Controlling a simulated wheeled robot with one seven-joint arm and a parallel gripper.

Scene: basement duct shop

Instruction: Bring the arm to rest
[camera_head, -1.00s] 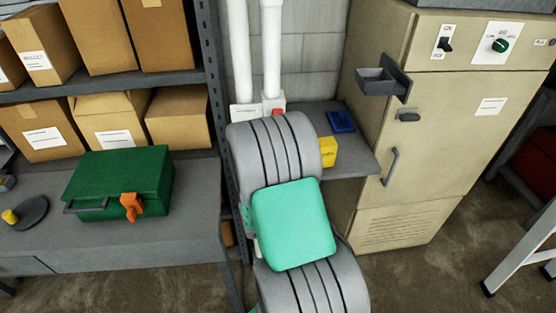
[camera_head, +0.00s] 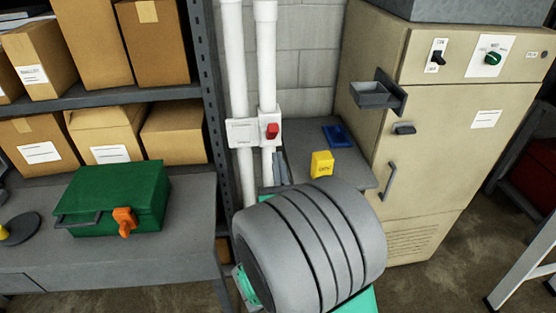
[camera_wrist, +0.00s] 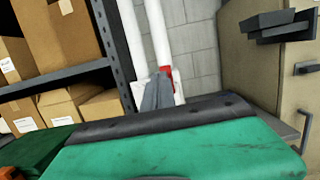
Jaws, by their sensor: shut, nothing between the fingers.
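My arm (camera_head: 312,245), with grey ribbed and green parts, is folded low in the front middle of the head view. My gripper (camera_head: 280,168) shows as small grey fingers just past the arm, beside the small shelf's left edge. In the wrist view my gripper (camera_wrist: 157,92) shows as narrow grey fingers close together beyond my green hand housing. It is shut and empty. It overlaps the white box with the red switch on the wall in that view; I cannot tell how far apart they are.
A green case (camera_head: 115,200) with an orange latch lies on the grey bench (camera_head: 180,240) at left. A yellow block (camera_head: 321,164) and a blue item (camera_head: 337,135) sit on the small shelf (camera_head: 300,165). A red switch (camera_head: 272,131) is on the wall. A beige cabinet (camera_head: 440,150) stands right.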

